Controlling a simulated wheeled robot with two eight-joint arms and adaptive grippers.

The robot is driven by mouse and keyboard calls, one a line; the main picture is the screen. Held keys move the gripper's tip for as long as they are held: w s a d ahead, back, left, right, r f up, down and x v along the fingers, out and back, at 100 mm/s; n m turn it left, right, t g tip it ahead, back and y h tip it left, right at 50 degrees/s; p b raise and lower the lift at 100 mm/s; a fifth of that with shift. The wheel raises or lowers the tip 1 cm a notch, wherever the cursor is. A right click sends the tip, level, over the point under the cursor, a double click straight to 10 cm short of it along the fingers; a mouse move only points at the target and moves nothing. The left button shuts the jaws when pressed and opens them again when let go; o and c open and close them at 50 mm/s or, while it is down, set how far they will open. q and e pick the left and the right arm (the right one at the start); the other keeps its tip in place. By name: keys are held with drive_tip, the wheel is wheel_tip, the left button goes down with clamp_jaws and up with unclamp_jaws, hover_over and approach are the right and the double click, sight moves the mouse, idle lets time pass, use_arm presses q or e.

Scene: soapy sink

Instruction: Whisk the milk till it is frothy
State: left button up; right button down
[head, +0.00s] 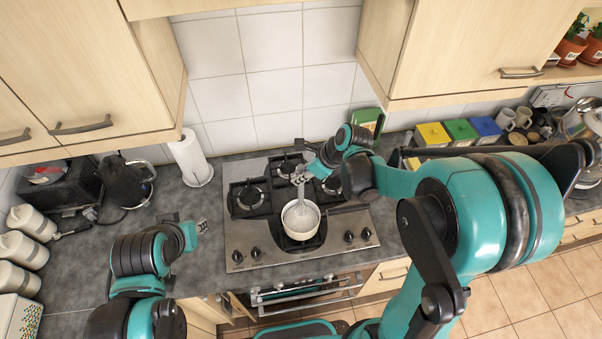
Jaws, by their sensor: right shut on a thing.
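My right gripper (299,177) is above the pan's far rim, shut on a whisk (299,203). The whisk reaches down into the pan. My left gripper (202,226) hangs over the counter left of the hob, apart from the pan; it is too small to tell whether it is open.
The steel gas hob (240,239) has black grates. A kettle (130,183) and a paper towel roll (191,158) stand at the back left. White canisters (20,248) line the left edge. Coloured boxes (460,131) and mugs stand at the back right. Wall cabinets (80,70) overhang the counter.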

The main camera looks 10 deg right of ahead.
sight(301, 189)
drive_tip(key=shift+f+b, duration=3.25)
drive_tip(key=shift+f, duration=0.4)
